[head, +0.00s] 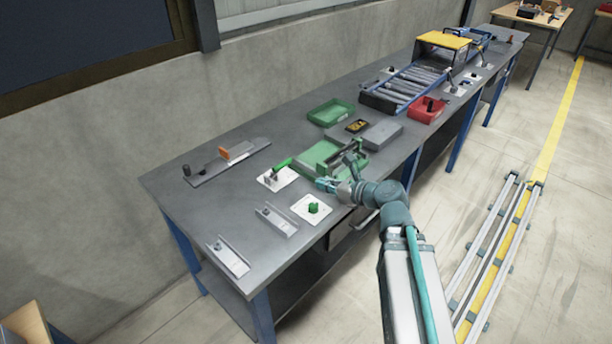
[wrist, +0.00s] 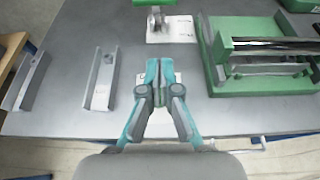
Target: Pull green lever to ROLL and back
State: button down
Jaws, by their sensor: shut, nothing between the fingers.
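The green lever (head: 282,163) sits on a white plate (head: 290,178) on the workbench, its handle slanting up to the right in the head view. In the wrist view its plate (wrist: 182,32) and grey mount (wrist: 157,20) show at the top, with a green strip, apparently the handle, cut by the frame edge. The ROLL marking cannot be read. My gripper (head: 324,185) is above the bench, apart from the lever. In the wrist view my gripper (wrist: 160,66) is shut and empty, its fingertips pointing toward the lever's plate.
A green knob (head: 313,208) on another white plate lies near the bench's front edge, partly hidden below my gripper in the wrist view. Two metal channels (wrist: 102,80) lie left. A green fixture with rollers (wrist: 225,75) stands right. Bare grey bench (head: 222,205) lies left of the lever.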

aim_at(276, 171)
jog(key=p+x, duration=0.2)
jog(key=x, duration=0.8)
jog(key=shift+w, duration=0.15)
jog(key=shift+w+a+r+p, duration=0.7)
jog(key=shift+w+a+r, duration=0.15)
jog(key=shift+w+a, duration=0.3)
